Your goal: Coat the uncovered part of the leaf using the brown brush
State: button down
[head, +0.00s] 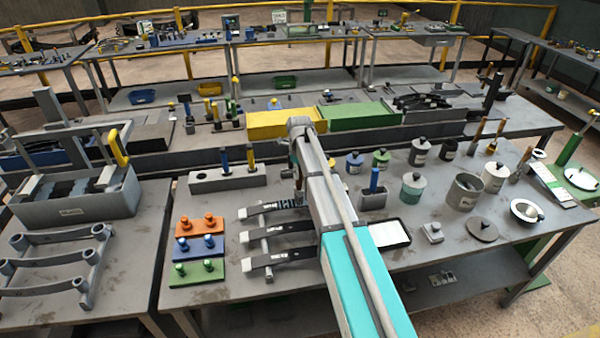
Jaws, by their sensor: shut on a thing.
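Three dark curved leaves lie on a grey rack on the middle bench: an upper one (270,208), a middle one (275,231) and a lower one (285,256). My arm hides their right ends. Which part of a leaf is uncovered is too small to tell. My gripper (298,190) is just left of my arm, by the upper leaf, and mostly hidden. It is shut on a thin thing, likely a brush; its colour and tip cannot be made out. A grey block (205,184) behind the leaves holds upright handled tools, one blue (225,161) and one with a yellow top (250,157).
Orange (200,226), blue (200,247) and green (197,272) plates lie left of the leaves. Lidded pots (412,189), a white-topped tray (392,235), a grey can (465,191) and brown-handled tools (475,136) stand right. A grey crate (75,207) is far left.

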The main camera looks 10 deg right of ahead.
jog(key=shift+d+f, duration=0.15)
jog(key=shift+d, duration=1.1)
notch_tip(320, 180, up, 6)
jog(key=p, duration=0.5)
jog(key=shift+p, duration=0.35)
jog(key=shift+r+p, duration=1.5)
jog(key=shift+r, duration=0.05)
jog(key=shift+f, duration=0.2)
